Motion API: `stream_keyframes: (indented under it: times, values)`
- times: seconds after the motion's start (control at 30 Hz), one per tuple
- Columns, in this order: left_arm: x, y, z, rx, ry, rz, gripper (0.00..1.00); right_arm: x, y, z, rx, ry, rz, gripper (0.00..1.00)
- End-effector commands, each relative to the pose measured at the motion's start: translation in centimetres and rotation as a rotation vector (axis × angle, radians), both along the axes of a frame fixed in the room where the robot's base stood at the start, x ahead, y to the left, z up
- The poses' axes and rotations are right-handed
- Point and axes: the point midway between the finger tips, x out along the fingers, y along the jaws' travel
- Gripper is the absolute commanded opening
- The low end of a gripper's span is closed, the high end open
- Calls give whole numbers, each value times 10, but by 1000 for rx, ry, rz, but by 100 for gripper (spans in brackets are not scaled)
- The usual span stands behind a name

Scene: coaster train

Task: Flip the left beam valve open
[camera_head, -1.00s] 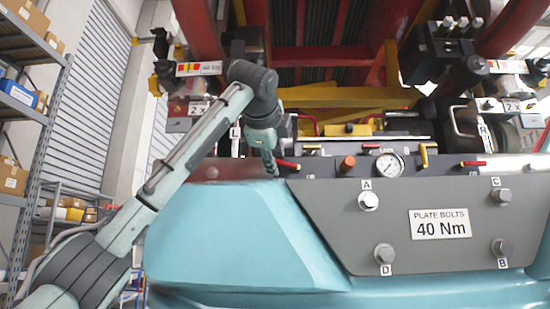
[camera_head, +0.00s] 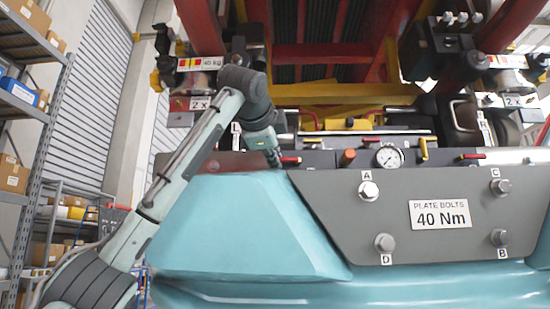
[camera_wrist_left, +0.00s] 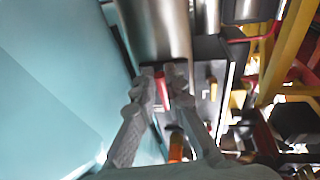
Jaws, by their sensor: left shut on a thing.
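The left beam valve has a short red-ended lever (camera_head: 290,160) at the left end of the grey panel's back edge. My left gripper (camera_head: 274,161) reaches down to it from the upper left, its fingertips slanting right and downward. In the left wrist view the two fingers (camera_wrist_left: 161,78) are closed around a red piece of the lever (camera_wrist_left: 160,90). The fingers hide part of the lever, so its exact angle is hard to tell. My right gripper is in neither view.
A pressure gauge (camera_head: 389,157) and an orange knob (camera_head: 347,157) stand right of the lever. A yellow lever (camera_head: 423,149) and another red lever (camera_head: 472,156) are further right. The grey bolt panel (camera_head: 330,215) lies in front. Shelves (camera_head: 25,120) stand far left.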

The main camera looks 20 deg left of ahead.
Motion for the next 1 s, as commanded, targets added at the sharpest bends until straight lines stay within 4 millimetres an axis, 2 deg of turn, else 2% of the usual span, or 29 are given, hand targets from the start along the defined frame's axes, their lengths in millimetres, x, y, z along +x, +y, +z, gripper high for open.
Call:
stream_keyframes:
  times: [0.1, 0.13, 0.27, 0.3, 0.57, 0.67, 0.77, 1.0]
  values:
    - [0, -1, -1, 0, 3, -1, 0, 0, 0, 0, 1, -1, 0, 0]
    - [0, -1, -1, 1, 3, -2, 14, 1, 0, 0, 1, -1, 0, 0]
    - [0, -1, -1, 1, 3, -2, 31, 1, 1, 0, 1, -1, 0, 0]
    - [0, -1, -1, 1, 3, -2, 32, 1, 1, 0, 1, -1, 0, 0]
    - [-1, -1, 0, 3, 2, -1, 32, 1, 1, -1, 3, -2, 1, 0]
    - [-7, -1, 2, 3, 0, -2, 32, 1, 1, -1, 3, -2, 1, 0]
    - [-21, -3, 5, 4, -1, -2, 32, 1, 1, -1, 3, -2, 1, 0]
    - [-71, -9, 15, 3, -2, -1, 32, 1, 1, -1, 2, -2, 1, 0]
